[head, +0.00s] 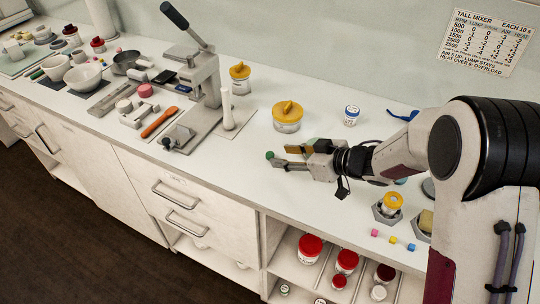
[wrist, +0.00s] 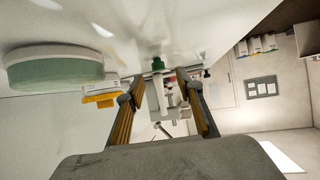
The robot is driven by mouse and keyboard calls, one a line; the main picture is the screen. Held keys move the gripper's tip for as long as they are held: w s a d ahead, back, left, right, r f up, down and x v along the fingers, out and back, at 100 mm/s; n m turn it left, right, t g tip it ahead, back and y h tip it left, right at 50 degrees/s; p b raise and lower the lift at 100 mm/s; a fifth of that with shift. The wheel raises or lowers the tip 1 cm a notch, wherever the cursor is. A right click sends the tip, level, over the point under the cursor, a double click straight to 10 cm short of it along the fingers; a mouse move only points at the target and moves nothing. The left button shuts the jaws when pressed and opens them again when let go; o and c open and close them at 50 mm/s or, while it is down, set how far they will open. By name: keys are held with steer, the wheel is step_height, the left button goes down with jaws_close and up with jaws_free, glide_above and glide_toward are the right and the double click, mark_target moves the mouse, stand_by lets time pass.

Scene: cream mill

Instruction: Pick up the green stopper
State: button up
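The green stopper (head: 269,155) shows in the head view as a small green piece just beyond my gripper's tips. In the wrist view, the green stopper (wrist: 158,66) shows as a green cap with a pale part, ahead of and between the two fingertips. My gripper (head: 286,157) is low over the counter, reaching left, with its fingers apart. The wrist view also shows my gripper (wrist: 158,88) open, with a clear gap between the fingers. I see no contact with the stopper; how far it lies beyond the tips is hard to tell.
A yellow-lidded tub (head: 287,119) stands behind the gripper, with a blue-lidded jar (head: 351,115) to its right. A lever press (head: 203,85) stands farther left. The white counter (head: 240,165) is bare around the stopper. Its front edge is near; red-lidded jars (head: 311,248) sit below.

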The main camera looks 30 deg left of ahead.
mark_target(272, 154)
steer(key=shift+x, duration=2.55)
steer(key=shift+w, duration=0.1)
steer(key=shift+c, duration=0.3)
steer(key=c, duration=0.8)
